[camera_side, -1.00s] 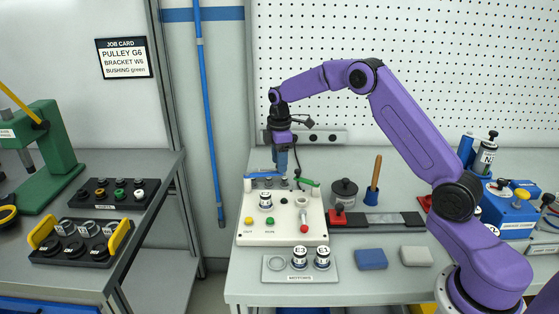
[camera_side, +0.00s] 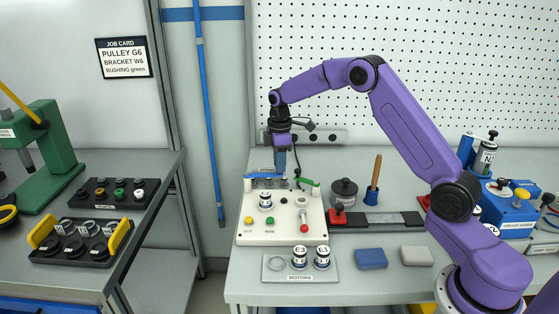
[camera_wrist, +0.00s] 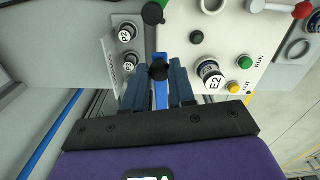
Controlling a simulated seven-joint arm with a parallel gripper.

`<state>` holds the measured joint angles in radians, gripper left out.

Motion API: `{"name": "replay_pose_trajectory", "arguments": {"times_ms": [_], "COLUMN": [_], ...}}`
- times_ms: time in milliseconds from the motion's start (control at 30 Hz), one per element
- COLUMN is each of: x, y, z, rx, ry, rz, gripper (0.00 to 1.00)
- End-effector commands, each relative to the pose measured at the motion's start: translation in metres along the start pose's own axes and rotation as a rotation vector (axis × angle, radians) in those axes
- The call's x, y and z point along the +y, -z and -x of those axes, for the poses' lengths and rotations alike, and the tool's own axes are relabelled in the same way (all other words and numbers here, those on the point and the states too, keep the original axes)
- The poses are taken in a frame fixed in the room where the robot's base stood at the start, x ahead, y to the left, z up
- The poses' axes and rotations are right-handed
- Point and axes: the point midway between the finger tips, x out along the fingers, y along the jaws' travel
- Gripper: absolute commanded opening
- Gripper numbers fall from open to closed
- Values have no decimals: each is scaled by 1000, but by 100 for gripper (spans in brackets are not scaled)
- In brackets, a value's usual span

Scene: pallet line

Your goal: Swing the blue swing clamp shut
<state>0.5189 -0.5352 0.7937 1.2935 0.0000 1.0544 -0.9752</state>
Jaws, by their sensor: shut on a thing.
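The blue swing clamp (camera_side: 261,176) is a bar at the back left of the cream fixture plate (camera_side: 257,236). My gripper (camera_side: 281,170) reaches down onto it from above. In the wrist view the blue bar (camera_wrist: 161,96) runs between my two fingers, with a black knob near the fingertips. My gripper (camera_wrist: 158,68) is shut on the bar. A motor marked E2 (camera_side: 265,201) stands upright on the plate in front of the clamp. It also shows in the wrist view (camera_wrist: 209,72). The contact between fingers and bar is partly hidden in the side view.
A green clamp (camera_side: 307,182) sits just right of my gripper. A red-knobbed lever (camera_side: 304,228) and yellow and green buttons are on the plate. The motor tray (camera_side: 276,273) holds E3 and E1 in front. A dark pot (camera_side: 343,192) stands to the right.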

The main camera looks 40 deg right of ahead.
Motion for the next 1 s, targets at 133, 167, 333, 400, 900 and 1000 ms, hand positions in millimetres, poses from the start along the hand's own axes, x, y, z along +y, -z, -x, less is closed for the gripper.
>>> {"name": "replay_pose_trajectory", "arguments": {"times_ms": [133, 167, 333, 400, 900, 1000], "x": [-11, -13, -29, -34, -67, -70], "y": [3, 3, 9, 12, 40, 45], "z": [1, 1, 1, 1, 1, 1], "rx": [0, -1, -1, 0, 0, 0], "ry": [0, 1, 1, 0, 0, 0], "rz": [-100, -125, -282, -348, -789, -854], "gripper": [0, 0, 0, 0, 0, 0]}}
